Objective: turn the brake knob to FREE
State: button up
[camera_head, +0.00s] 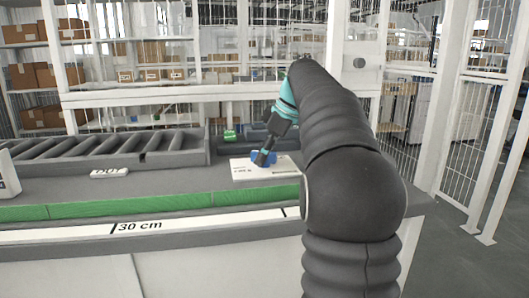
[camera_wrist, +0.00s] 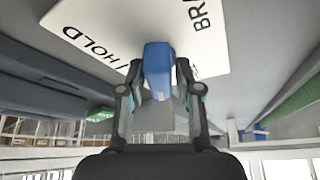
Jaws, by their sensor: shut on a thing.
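The blue brake knob (camera_wrist: 158,68) stands on a white plate (camera_wrist: 95,22) in the wrist view. In the head view the knob (camera_head: 256,158) is partly hidden by my gripper (camera_head: 264,158), which reaches down from the right over the white plate (camera_head: 243,174).
A grey slotted rack (camera_head: 150,151) lies left on the bench. A small green object (camera_head: 230,135) is behind the plate. A white handle-like piece (camera_head: 110,172) lies at left. A green strip (camera_head: 130,204) and a 30 cm scale (camera_head: 180,224) run along the front edge.

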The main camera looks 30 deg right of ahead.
jog(key=shift+a+f, duration=0.1)
jog(key=shift+a, duration=0.05)
jog(key=n+g+y, duration=0.1)
jog(key=n, duration=0.3)
jog(key=shift+n+g, duration=0.3)
jog(key=shift+g, duration=0.1)
jog(key=o, duration=0.8)
jog(key=shift+s, duration=0.1)
jog(key=shift+c, duration=0.2)
jog(key=shift+s+r, duration=0.1)
jog(key=shift+r, duration=0.3)
jog(key=s+r, duration=0.3)
jog(key=r, duration=0.4)
jog(key=shift+s+a+r, duration=0.2)
jog(key=shift+a+r, duration=0.05)
jog(key=shift+a, duration=0.2)
